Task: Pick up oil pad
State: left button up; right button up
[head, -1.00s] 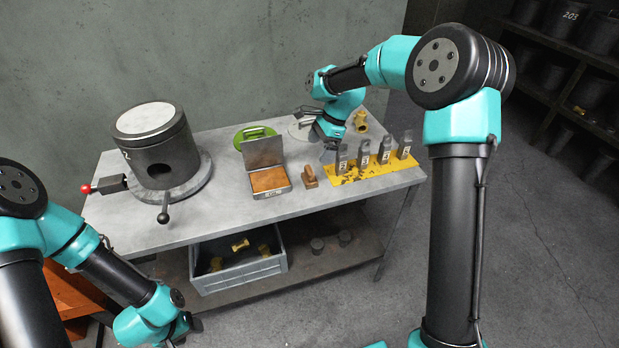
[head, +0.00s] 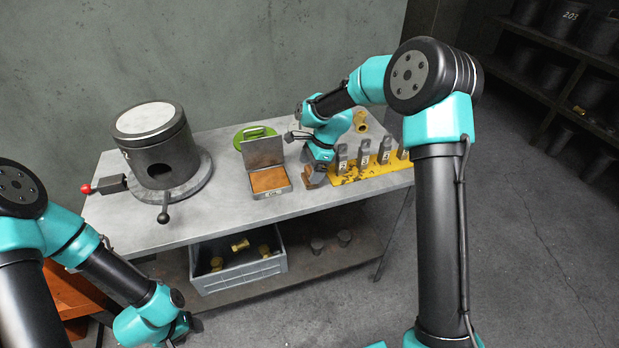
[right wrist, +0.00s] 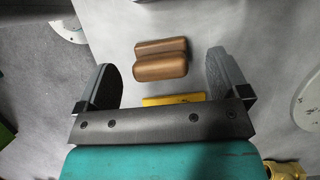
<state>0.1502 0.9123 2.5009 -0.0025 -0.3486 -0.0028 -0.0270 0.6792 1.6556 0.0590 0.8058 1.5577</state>
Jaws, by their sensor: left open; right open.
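A small brown handled pad (head: 309,182) stands on the table, partly hidden by my right gripper (head: 317,172). In the right wrist view the brown pad (right wrist: 160,62) lies between and ahead of the two spread fingers (right wrist: 163,82), with clear gaps on both sides. My right gripper is open and empty above it. An open tin (head: 270,193) with a brown surface inside and a label on its front stands just left of the pad. My left gripper (head: 180,328) is open, low at the bottom left, away from the table.
A yellow rack (head: 350,178) with several numbered grey pieces stands close on the right. A green item (head: 252,133) lies behind the tin. A dark cylindrical furnace (head: 158,150) stands at the left. A grey crate (head: 240,274) is on the lower shelf.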

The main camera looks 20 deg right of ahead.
aim_at(310, 169)
jog(key=shift+x, duration=1.5)
jog(key=shift+c, duration=0.2)
jog(key=c, duration=1)
jog(key=shift+o, duration=0.2)
jog(key=shift+r, duration=0.1)
jog(key=shift+r, duration=0.5)
notch_tip(310, 169, up, 3)
jog(key=shift+f, duration=0.15)
jog(key=s+a, duration=0.2)
jog(key=s, duration=0.5)
jog(key=s+a+r, duration=0.1)
jog(key=s+a, duration=0.2)
jog(key=s, duration=0.5)
jog(key=shift+s+a+r, duration=0.1)
